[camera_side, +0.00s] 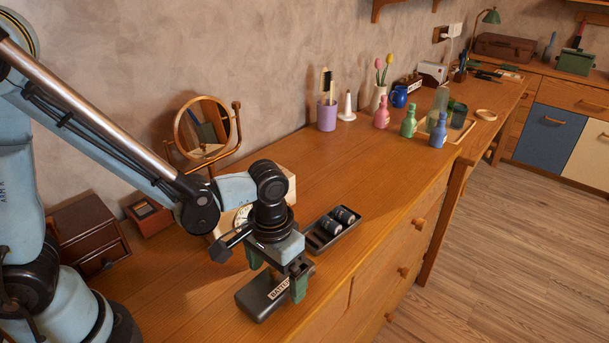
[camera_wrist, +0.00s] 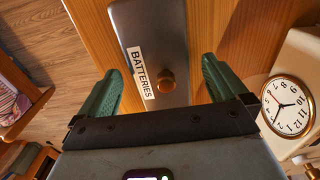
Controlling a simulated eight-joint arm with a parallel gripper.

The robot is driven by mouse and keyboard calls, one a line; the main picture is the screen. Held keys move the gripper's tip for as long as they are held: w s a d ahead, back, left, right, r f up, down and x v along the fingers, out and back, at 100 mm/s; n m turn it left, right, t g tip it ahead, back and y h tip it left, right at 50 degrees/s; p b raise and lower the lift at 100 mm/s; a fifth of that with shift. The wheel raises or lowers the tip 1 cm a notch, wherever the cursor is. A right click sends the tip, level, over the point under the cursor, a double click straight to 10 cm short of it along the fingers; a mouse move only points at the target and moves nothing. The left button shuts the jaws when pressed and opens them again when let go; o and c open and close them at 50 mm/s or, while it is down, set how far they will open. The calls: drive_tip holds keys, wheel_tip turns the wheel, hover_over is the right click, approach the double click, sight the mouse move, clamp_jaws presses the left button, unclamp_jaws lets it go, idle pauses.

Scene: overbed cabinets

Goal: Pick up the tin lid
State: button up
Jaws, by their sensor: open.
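The tin lid (camera_side: 256,301) is a dark grey rectangular piece with a white BATTERIES label, lying on the wooden top near its front edge. In the wrist view the lid (camera_wrist: 150,38) shows a round brass-coloured knob (camera_wrist: 167,82). My gripper (camera_side: 277,274) is over the lid, pointing down, with its green fingers apart. In the wrist view my gripper (camera_wrist: 158,82) is open, with one finger on each side of the lid and knob. The fingers do not visibly close on either. The lid's far end is partly hidden by my gripper in the side view.
An open dark tin (camera_side: 325,240) with black cylinders stands just right of my gripper. A clock (camera_wrist: 287,105) is close on the right in the wrist view. A round mirror (camera_side: 202,127) and small drawers (camera_side: 88,235) stand behind. The middle of the top is clear.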

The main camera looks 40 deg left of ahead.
drive_tip(key=shift+c, duration=0.3)
drive_tip(key=c, duration=1.1)
drive_tip(key=shift+r, duration=0.2)
